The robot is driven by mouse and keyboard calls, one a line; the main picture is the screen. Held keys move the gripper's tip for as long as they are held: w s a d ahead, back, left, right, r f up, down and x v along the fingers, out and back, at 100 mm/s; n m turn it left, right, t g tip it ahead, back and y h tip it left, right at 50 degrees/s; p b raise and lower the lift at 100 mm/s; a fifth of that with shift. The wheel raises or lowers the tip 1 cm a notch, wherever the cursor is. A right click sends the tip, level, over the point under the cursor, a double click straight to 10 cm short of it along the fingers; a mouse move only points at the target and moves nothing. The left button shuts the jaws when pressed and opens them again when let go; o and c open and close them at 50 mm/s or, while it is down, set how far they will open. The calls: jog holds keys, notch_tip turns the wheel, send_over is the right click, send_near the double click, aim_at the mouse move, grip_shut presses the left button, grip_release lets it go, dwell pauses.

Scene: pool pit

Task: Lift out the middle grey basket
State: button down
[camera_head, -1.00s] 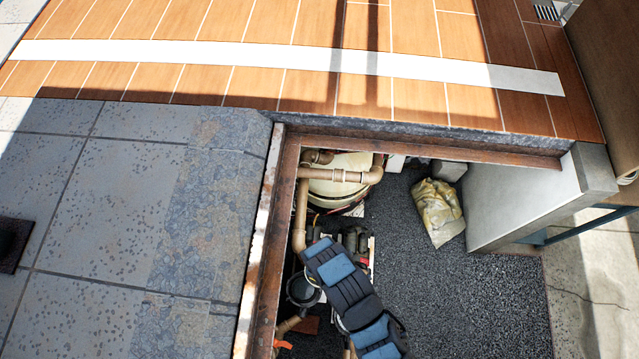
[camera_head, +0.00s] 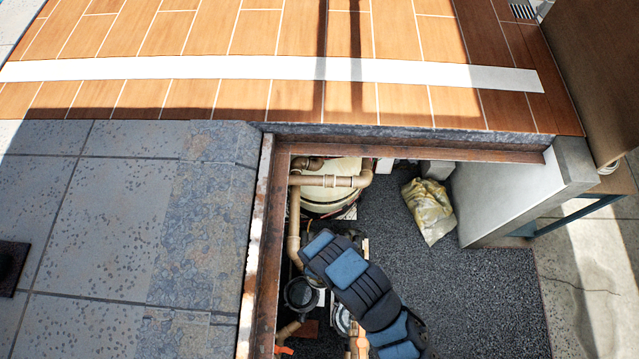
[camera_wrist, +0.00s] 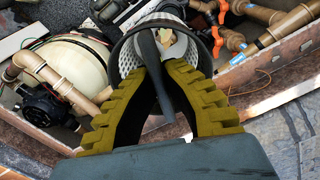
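In the wrist view, a round grey basket (camera_wrist: 131,57) with a perforated wall sits within a dark round rim. A dark bar handle (camera_wrist: 148,50) runs across it, and small pale bits lie inside. The two yellow ribbed fingers of my gripper (camera_wrist: 160,65) converge at the basket. Their tips lie close together, one on each side of the handle, and look closed on it. The head view does not clearly show the fingers or this basket, as my arm covers that spot. A dark round pot (camera_head: 301,293) shows left of my arm there.
A cream tank (camera_head: 330,200) and tan pipes (camera_head: 294,230) crowd the pit's left side. The rusty pit edge (camera_head: 262,260) runs close by. A yellowish sack (camera_head: 430,210) lies on the gravel (camera_head: 480,290), which is otherwise clear, beside a white block (camera_head: 505,190).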

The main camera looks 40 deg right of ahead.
jog(key=shift+w+d+r, duration=0.1)
jog(key=shift+d+r, duration=0.1)
jog(key=shift+r, duration=0.4)
jog(key=shift+s+r, duration=0.2)
jog(key=shift+r, duration=0.45)
jog(key=shift+w+d+r, duration=0.1)
jog(key=shift+r, duration=0.8)
jog(key=shift+s+r, duration=0.25)
jog(key=shift+r, duration=0.1)
jog(key=shift+w, duration=0.1)
